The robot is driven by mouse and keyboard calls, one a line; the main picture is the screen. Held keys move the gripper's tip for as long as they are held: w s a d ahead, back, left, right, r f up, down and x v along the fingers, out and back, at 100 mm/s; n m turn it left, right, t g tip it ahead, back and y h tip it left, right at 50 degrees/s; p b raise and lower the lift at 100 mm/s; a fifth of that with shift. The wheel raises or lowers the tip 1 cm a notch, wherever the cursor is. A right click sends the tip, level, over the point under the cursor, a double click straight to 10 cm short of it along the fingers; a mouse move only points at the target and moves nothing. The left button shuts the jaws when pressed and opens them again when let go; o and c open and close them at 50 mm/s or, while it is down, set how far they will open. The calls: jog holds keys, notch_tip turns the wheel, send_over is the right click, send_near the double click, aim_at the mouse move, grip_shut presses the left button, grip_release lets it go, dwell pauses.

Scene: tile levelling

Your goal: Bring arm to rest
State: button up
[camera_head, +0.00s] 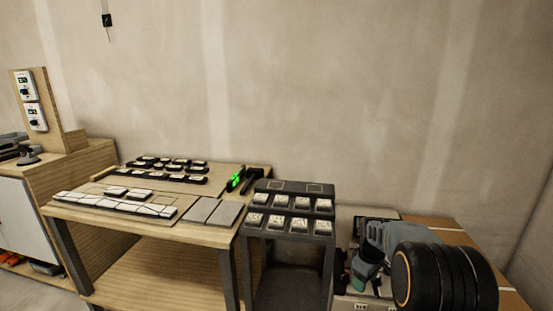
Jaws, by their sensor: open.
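A thick black rounded part with an orange ring (445,275) fills the lower right of the head view, close to the camera. It looks like a link of my arm. A blue-grey part (395,240) adjoins it on the left, with a dark green piece (364,272) below; I cannot tell whether these belong to my arm or to a tool behind it. I cannot make out my gripper's fingers or what is between them.
A wooden table (226,239) holds rows of small tiles, two grey plates (213,211) and a green-lit device (235,179). A dark rack (285,250) of tile pieces stands beside it. A cardboard box (440,223) is behind my arm. A wooden cabinet (75,164) is left.

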jog(key=s+a+r+m+t+p, duration=0.1)
jog(key=s+a+r+m+p, duration=0.2)
jog(key=s+a+r+p, duration=0.2)
jog(key=s+a+r+m+t+p, duration=0.2)
jog(key=s+a+r+m+p, duration=0.2)
jog(key=s+r+p, duration=0.8)
jog(key=s+a+r, duration=0.1)
jog(key=s+r, duration=0.4)
jog(key=r, duration=0.5)
jog(key=shift+s+a+r+m+t, duration=0.2)
jog(key=shift+a+m+t, duration=0.1)
jog(key=shift+a, duration=0.05)
